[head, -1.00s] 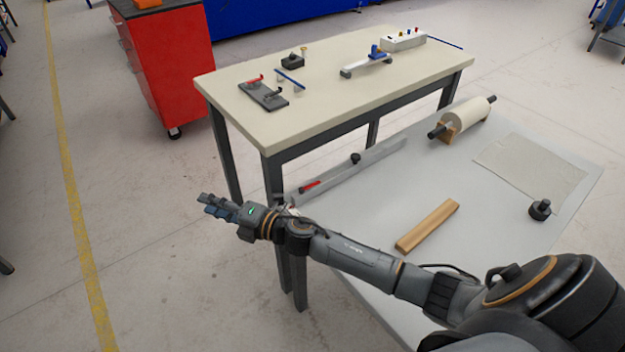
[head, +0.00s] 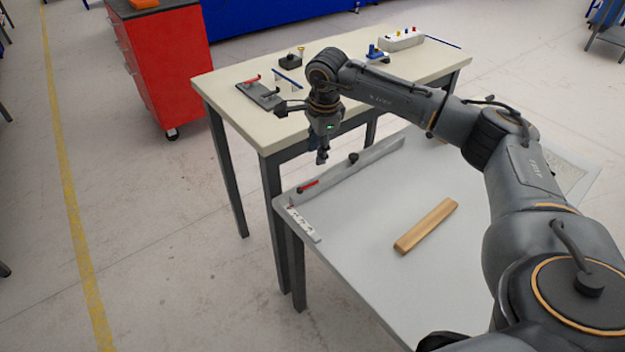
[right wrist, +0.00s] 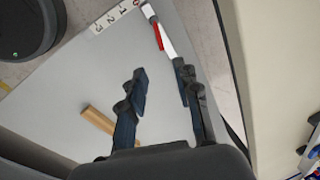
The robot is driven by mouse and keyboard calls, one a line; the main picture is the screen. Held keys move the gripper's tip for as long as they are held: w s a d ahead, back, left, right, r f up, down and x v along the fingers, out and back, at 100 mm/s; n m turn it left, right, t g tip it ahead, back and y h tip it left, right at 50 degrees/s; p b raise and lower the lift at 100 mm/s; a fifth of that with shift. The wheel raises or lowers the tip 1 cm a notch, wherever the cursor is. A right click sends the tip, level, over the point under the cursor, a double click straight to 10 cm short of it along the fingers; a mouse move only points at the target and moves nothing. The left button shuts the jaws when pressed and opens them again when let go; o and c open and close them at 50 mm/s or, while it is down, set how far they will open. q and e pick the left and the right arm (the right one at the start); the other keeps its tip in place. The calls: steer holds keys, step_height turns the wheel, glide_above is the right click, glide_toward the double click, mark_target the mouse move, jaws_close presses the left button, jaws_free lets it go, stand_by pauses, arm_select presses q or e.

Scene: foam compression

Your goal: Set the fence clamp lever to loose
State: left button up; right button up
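The fence (head: 345,172) is a long grey bar along the far edge of the grey-white work table. The clamp lever is a small red handle (head: 308,185) near the fence's left end. A black knob (head: 353,158) stands farther along the fence. In the right wrist view the red lever (right wrist: 158,37) shows on the pale fence, beyond the fingertips. My right gripper (head: 322,156) points down above the fence, between lever and knob in the picture, and looks apart from both. In the right wrist view its fingers (right wrist: 162,76) are spread and empty. My left gripper is out of view.
A numbered scale strip (head: 302,224) lies on the table's left edge. A wooden bar (head: 426,226) lies in the table's middle, with free surface around it. A cream bench (head: 245,118) behind holds several small fixtures. My right arm hides the table's right part.

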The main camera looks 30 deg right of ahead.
mark_target(312, 184)
steer(key=f, duration=0.4)
steer(key=w+f, duration=0.1)
steer(key=f, duration=0.3)
steer(key=w+f, duration=0.1)
steer(key=f, duration=0.3)
steer(key=shift+w+d+f+p, duration=0.1)
steer(key=shift+w+f+p, duration=0.15)
steer(key=shift+p, duration=0.15)
jaws_close()
